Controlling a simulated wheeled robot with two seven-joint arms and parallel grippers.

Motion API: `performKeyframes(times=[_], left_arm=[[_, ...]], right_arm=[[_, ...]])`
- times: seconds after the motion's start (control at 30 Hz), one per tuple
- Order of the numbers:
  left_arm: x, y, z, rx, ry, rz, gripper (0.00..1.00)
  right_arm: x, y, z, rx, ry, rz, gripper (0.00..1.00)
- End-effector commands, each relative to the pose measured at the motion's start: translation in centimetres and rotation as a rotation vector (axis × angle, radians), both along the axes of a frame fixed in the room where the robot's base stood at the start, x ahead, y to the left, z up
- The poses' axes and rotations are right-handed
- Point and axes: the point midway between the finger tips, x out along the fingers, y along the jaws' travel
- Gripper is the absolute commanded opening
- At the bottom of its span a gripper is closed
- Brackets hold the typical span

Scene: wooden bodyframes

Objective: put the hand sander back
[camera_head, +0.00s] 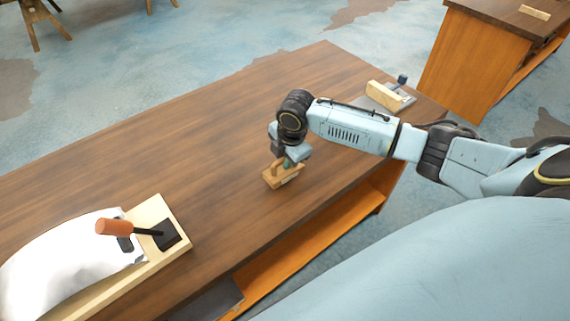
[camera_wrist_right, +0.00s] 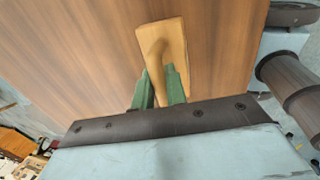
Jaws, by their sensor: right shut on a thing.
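The hand sander (camera_head: 284,178) is a small light-wood block at the middle of the table near its front edge. My right gripper (camera_head: 287,163) comes down on it from above and is shut on it. In the right wrist view the sander (camera_wrist_right: 174,42) shows as a pale wooden piece, with the green fingers of the right gripper (camera_wrist_right: 160,88) at its near end. I cannot tell whether the sander touches the tabletop or hangs just above it. My left gripper is not in view.
The dark wooden table (camera_head: 215,130) is clear around the sander. At the left lies a white curved panel (camera_head: 65,258) on a pale wooden frame, with an orange-handled tool (camera_head: 114,227). At the far right end a wooden block (camera_head: 383,96) sits on a grey plate. Another bench (camera_head: 470,55) stands beyond.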

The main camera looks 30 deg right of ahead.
Motion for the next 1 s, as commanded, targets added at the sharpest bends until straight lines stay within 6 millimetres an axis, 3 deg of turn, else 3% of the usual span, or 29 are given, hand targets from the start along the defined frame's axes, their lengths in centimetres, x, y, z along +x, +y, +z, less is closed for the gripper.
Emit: performKeyframes(times=[0.13, 0.47, 0.5, 0.67, 1.0], left_arm=[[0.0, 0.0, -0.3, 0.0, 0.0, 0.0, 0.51], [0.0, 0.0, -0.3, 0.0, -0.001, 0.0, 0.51], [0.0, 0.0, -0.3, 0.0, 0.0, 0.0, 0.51], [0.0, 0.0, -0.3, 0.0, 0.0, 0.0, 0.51], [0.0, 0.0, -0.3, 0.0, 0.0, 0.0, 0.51]], right_arm=[[-0.1, 0.0, -2.1, 0.0, 0.002, 0.0, 0.0], [0.0, 0.0, -2.3, 0.0, 0.001, 0.001, 0.0], [0.0, 0.0, -2.4, 0.0, 0.001, 0.001, 0.15], [0.0, 0.0, -2.3, 0.0, 0.001, 0.001, 0.36], [0.0, 0.0, -1.9, -0.001, 0.0, 0.001, 0.36]])
